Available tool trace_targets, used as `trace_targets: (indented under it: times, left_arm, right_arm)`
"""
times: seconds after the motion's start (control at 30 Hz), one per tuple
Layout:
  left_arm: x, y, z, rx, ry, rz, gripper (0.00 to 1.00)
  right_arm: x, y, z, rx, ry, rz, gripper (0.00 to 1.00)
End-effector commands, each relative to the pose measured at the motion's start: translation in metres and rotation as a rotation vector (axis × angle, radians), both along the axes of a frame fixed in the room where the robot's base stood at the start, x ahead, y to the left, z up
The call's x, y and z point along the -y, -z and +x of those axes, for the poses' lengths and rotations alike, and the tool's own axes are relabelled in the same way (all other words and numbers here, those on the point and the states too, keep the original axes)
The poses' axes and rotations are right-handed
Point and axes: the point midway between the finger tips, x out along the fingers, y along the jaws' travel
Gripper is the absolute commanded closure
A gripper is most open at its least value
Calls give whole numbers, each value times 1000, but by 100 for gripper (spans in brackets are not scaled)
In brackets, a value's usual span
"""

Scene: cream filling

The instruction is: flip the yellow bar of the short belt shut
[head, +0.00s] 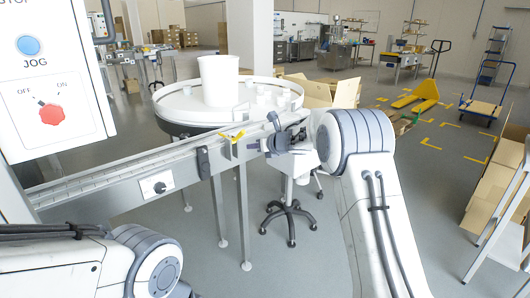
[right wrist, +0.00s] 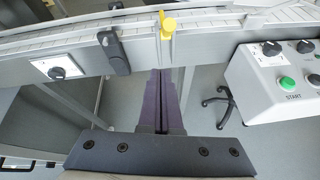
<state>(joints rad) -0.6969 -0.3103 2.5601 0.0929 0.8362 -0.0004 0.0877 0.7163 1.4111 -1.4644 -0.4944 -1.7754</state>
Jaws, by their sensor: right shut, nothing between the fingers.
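The short belt (head: 120,178) runs from the lower left toward a round turntable in the head view. Its yellow bar (head: 232,137) is near the turntable end. In the right wrist view the yellow bar (right wrist: 168,25) shows as a small yellow piece at the near rail, foreshortened; I cannot tell how far it reaches across the belt. My right gripper (head: 260,146) is right of the bar, close to the belt's near side. In the right wrist view its purple fingers (right wrist: 162,76) are together and empty, pointing at the rail just below the bar. My left gripper is out of view.
The turntable (head: 178,115) carries a large white tub (head: 219,80) and small white cups. A black latch-like part (right wrist: 114,52) and a knob box (right wrist: 58,68) sit on the belt's side. A control box (right wrist: 275,82) with a green button stands right.

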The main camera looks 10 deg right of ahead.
Motion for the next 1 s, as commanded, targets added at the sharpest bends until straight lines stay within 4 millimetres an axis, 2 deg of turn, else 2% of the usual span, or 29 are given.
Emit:
trace_targets:
  times: [0.1,0.3,0.73,0.87,0.97,1.0]
  left_arm:
    - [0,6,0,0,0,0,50]
    - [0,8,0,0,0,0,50]
    - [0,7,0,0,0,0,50]
    - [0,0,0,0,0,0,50]
    - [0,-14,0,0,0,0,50]
    - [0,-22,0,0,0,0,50]
  right_arm:
    - [14,-12,-20,0,5,0,100]
    - [23,-24,-40,-2,3,0,100]
    - [23,-28,-45,-3,2,1,100]
    - [9,-43,-50,-35,71,82,100]
    - [-18,-70,-68,-126,244,282,100]
    - [-30,-79,-82,-184,345,394,100]
